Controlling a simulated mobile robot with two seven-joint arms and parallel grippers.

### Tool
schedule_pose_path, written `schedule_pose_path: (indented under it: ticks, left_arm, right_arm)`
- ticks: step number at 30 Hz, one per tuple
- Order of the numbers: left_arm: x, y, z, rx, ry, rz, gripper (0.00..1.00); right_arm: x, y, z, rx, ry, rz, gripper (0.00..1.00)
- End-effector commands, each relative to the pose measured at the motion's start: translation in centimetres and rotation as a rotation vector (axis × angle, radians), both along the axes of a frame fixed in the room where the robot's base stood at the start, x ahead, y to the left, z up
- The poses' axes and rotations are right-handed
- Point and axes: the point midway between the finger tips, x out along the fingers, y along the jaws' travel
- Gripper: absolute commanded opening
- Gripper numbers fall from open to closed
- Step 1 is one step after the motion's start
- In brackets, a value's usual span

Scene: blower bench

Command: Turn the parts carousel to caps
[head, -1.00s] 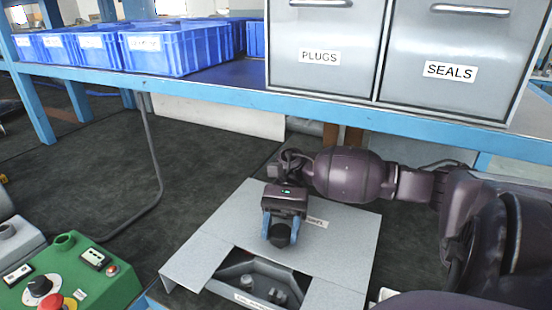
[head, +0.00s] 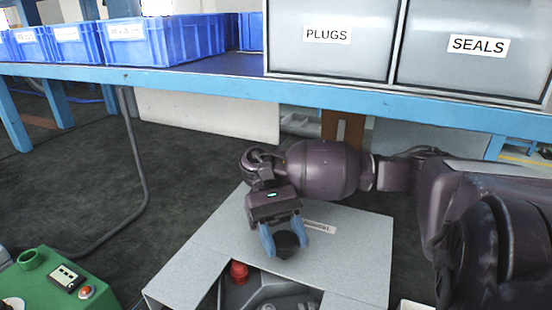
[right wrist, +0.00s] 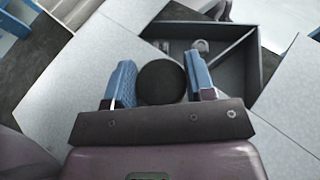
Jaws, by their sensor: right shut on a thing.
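The parts carousel sits under a pale grey cover (head: 355,250) with a cut-out window at its front. A black round knob (head: 291,244) stands on the cover; it also shows in the right wrist view (right wrist: 160,84). My right gripper (head: 285,241) is shut on the knob, with one blue finger on each side. Through the window, dark grey compartment walls (head: 262,292) show, with a red part (head: 238,271) at the left. The right wrist view shows small grey parts (right wrist: 200,46) in a compartment. My left gripper is not in view.
A green control box (head: 60,285) with a red button stands at the lower left. Behind, a blue-edged shelf (head: 200,82) carries blue bins (head: 165,42) and grey drawers labelled PLUGS (head: 327,60) and SEALS (head: 478,70). Dark floor lies between.

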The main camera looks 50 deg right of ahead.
Motion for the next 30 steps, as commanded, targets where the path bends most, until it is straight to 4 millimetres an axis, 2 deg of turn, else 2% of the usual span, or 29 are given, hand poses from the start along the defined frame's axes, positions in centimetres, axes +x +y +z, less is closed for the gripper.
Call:
schedule_pose_path:
  ticks: [15, 21, 30]
  left_arm:
    - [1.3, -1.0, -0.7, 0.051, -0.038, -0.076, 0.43]
    - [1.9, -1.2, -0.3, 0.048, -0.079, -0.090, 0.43]
    - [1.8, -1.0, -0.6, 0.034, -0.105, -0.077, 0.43]
  right_arm:
    - [0.1, 0.0, -0.2, -0.001, 0.004, 0.243, 0.07]
    - [0.1, 0.0, -0.1, -0.001, 0.002, 0.305, 0.07]
    - [0.1, 0.0, 0.2, 0.000, -0.003, 0.350, 0.07]
